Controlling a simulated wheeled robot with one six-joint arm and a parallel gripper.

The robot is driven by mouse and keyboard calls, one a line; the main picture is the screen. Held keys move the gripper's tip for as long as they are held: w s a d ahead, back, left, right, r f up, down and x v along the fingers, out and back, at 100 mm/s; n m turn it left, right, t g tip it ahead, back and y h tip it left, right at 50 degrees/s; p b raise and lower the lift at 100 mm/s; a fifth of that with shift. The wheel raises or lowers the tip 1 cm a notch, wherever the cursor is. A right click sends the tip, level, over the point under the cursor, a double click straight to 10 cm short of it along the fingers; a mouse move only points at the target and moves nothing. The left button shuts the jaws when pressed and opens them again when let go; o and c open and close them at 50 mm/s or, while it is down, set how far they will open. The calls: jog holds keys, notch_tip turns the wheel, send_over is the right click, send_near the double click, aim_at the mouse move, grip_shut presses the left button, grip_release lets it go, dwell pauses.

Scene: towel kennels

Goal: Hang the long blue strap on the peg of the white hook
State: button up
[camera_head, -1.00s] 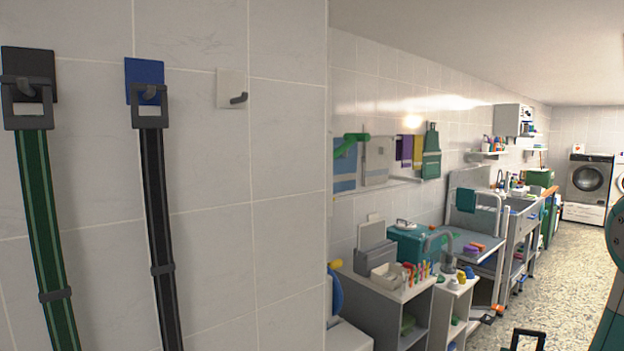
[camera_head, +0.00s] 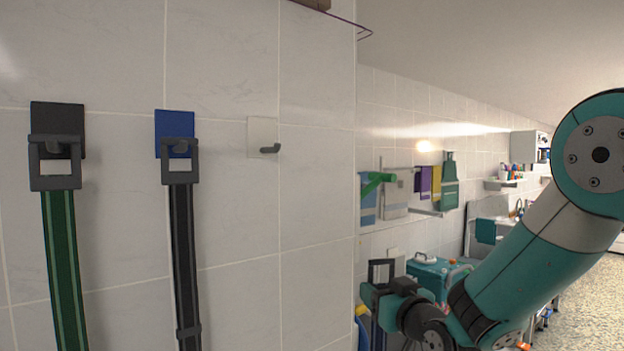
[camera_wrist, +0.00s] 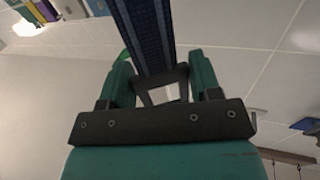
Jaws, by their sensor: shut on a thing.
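The white hook (camera_head: 255,128) is a pale square plate on the tiled wall, right of the other two hooks in the head view. Its dark peg (camera_head: 270,149) sticks out and is bare. My gripper (camera_head: 382,291) is lower and to the right of it, shut on the dark buckle (camera_head: 381,268) of the blue strap. The buckle's open frame stands above the jaws. In the wrist view the blue strap (camera_wrist: 145,32) runs away from between the fingers (camera_wrist: 160,82); its far end is out of view.
A green-striped strap (camera_head: 62,270) hangs on a black hook (camera_head: 70,115), and a black strap (camera_head: 184,250) on a blue hook (camera_head: 174,118). The wall below the white hook is clear.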

jog(key=s+a+r+n+g+y+p, duration=0.3)
jog(key=s+a+r, duration=0.35)
jog(key=r, duration=0.55)
jog(key=s+a+r+n+g+y+p, duration=0.1)
jog(key=s+a+r+n+g+y, duration=0.15)
jog(key=s+a+r+y, duration=0.65)
jog(key=w+a+r+h+p, duration=0.1)
jog(key=w+r+h+p, duration=0.1)
jog(key=w, duration=0.6)
jog(key=shift+r+t+h+p, duration=0.35)
jog(key=shift+r+h, duration=0.1)
jog(key=shift+h, duration=0.55)
jog(key=shift+n+b, duration=0.25)
jog(key=shift+b, duration=0.1)
jog(key=shift+w, duration=0.1)
jog(key=shift+x, duration=1.15)
jog(key=shift+w+d, duration=0.1)
jog(key=shift+w, duration=0.1)
jog(key=shift+p+x, duration=0.3)
jog(key=shift+x, duration=0.9)
